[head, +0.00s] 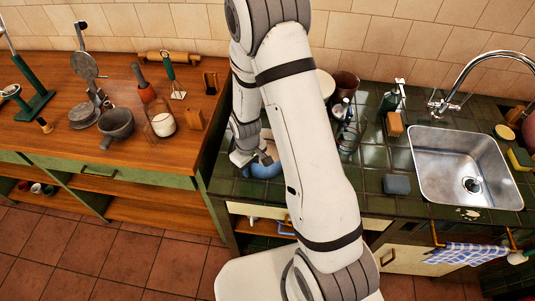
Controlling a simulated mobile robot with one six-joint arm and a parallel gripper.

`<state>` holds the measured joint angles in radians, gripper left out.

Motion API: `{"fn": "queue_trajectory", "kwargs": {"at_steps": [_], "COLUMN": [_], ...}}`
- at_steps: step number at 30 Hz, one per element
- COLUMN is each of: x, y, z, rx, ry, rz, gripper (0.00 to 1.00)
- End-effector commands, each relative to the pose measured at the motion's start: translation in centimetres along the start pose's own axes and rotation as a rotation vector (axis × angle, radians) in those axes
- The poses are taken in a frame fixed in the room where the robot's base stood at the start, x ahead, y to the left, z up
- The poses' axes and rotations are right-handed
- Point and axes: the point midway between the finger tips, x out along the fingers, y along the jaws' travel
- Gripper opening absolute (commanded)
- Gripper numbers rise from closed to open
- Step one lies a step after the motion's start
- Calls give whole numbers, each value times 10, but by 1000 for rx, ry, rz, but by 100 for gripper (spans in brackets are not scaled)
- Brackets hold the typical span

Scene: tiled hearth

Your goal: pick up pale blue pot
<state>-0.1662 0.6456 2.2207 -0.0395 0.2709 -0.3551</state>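The pale blue pot (261,171) stands on the dark green tiled counter, left of the sink. My arm hides its right side, and my gripper hides part of its top. My gripper (254,160) points down at the pot's upper edge in the head view. Its fingers are small and partly overlap the pot, so I cannot tell whether they touch it or whether they are open or shut.
A wooden worktop (150,160) on the left carries a grey pan (116,124), a jar (163,124) and utensils. A metal sink (462,165) and tap (490,62) are on the right. A grey sponge (397,184) lies on the tiles nearby.

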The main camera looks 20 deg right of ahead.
Motion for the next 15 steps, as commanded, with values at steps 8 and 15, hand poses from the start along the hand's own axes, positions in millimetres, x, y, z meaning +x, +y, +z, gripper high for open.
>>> {"fn": "queue_trajectory", "kwargs": {"at_steps": [8,15], "x": [0,0], "y": [0,0], "z": [0,0], "rx": [0,-1], "ry": [0,0], "rz": [0,0], "gripper": [18,0]}}
